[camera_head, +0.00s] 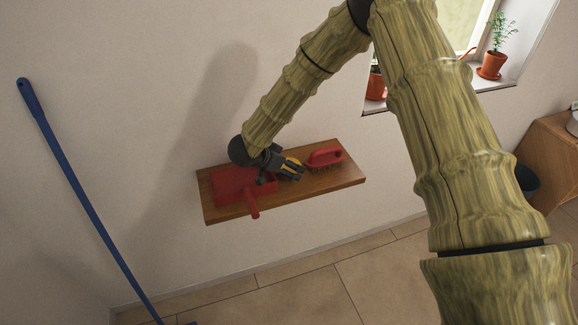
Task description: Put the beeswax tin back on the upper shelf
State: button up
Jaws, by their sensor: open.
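My gripper (287,172) is at the middle of a wooden shelf (325,183) on the wall, low over the board or at it. It is open. A small yellow patch (293,163) shows right at its fingers. It may be the beeswax tin, but it is too small and too covered by the gripper to tell. No other thing in view looks like a tin. Only this one shelf board is in view, so I cannot tell whether it is the upper shelf.
A red dustpan (232,184) lies on the shelf left of my gripper, its handle over the front edge. A red brush (325,157) stands to the right. A blue-handled pole (75,185) leans at left. Potted plants (491,66) stand on the windowsill.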

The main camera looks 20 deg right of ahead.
jog(key=shift+w+d+f, duration=0.15)
jog(key=shift+d+f, duration=0.15)
jog(key=c, duration=1.5)
